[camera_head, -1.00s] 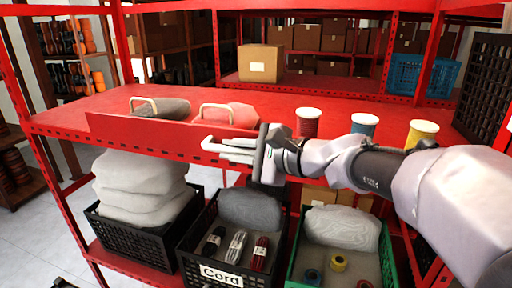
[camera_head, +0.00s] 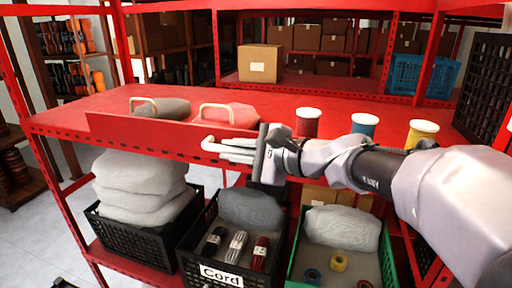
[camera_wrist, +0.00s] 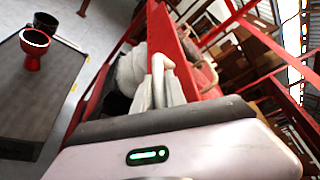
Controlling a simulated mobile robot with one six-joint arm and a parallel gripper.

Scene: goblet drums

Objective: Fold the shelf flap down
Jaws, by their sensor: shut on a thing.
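The shelf flap (camera_head: 130,130) is a long red panel along the front edge of the red shelf, standing up above the shelf surface. It also shows in the wrist view (camera_wrist: 166,38) as a red strip running away from me. A cream handle (camera_head: 207,144) sticks out from the flap's front near its right end; it shows in the wrist view too (camera_wrist: 160,60). My gripper (camera_head: 228,148) is at the handle with its pale fingers shut on it. The fingers (camera_wrist: 157,92) hide part of the handle.
Behind the flap lie a grey bag (camera_head: 165,108) and a pink bag (camera_head: 235,115) with cream handles. Red (camera_head: 308,126), blue (camera_head: 363,127) and yellow (camera_head: 421,133) spools stand to the right. Crates fill the lower shelf, including one labelled Cord (camera_head: 220,274).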

